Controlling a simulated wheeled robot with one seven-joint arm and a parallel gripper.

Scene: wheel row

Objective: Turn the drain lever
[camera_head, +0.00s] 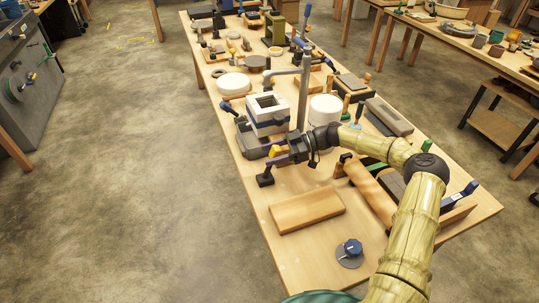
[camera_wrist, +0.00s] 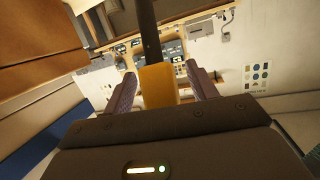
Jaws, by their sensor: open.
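A yellow grip on a dark rod, which I take for the drain lever, shows in the wrist view (camera_wrist: 158,86). It stands between the two purple-grey fingers of my gripper (camera_wrist: 159,90). The fingers are apart, with a gap visible at least on the right side of the grip. In the head view my gripper (camera_head: 279,157) is at the left edge of the near table part, and a bit of the yellow grip (camera_head: 276,150) shows beside it. Whether a finger touches the grip cannot be told. Where the rod is mounted is mostly hidden.
A white square block (camera_head: 267,121), a grey post (camera_head: 303,95) and a white cylinder (camera_head: 325,108) stand behind my gripper. Floor left of the table is clear.

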